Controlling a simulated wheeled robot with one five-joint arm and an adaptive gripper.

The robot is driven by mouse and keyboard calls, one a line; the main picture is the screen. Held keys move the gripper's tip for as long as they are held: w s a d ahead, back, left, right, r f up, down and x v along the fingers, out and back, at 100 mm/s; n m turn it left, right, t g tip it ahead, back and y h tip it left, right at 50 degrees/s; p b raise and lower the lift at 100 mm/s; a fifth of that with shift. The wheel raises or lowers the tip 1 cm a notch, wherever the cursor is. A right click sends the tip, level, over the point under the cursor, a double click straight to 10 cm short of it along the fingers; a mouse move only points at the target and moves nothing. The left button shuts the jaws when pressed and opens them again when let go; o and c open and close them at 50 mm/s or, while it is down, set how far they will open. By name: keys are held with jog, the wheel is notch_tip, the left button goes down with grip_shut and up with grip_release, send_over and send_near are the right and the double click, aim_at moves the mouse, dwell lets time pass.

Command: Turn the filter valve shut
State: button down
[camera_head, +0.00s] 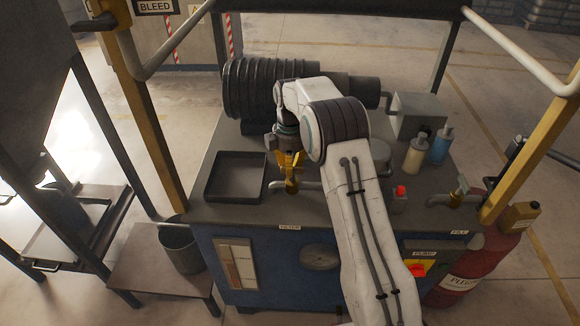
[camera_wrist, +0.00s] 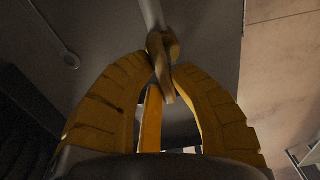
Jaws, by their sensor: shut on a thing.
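The filter valve (camera_head: 291,187) is a small brass valve on a grey pipe, above the FILTER label (camera_head: 289,227) at the front of the bench. In the wrist view its brass body and handle (camera_wrist: 163,55) sit at the fingertips, with the pipe running up behind. My gripper (camera_head: 290,160) has yellow fingers and reaches down onto the valve from above. In the wrist view my gripper (camera_wrist: 160,72) is shut on the valve handle, its two side fingertips close against it. The fingers hide part of the handle, so its exact angle is hard to tell.
An empty dark tray (camera_head: 236,177) lies left of the valve. A ribbed dark cylinder (camera_head: 270,88) stands behind. Yellow posts flank the bench.

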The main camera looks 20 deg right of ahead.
jog(key=shift+m, duration=0.3)
jog(key=m, duration=0.3)
jog(key=shift+d+m+p, duration=0.2)
jog(key=shift+m+p, duration=0.1)
jog(key=shift+m, duration=0.1)
jog(key=m, duration=0.4)
jog(key=shift+d+m, duration=0.15)
jog(key=shift+m, duration=0.15)
jog(key=m, duration=0.4)
jog(key=shift+d, duration=0.15)
jog(key=shift+s+d+m, duration=0.1)
jog(key=shift+s+m, duration=0.05)
jog(key=shift+m, duration=2.25)
jog(key=c, duration=1.1)
grip_release()
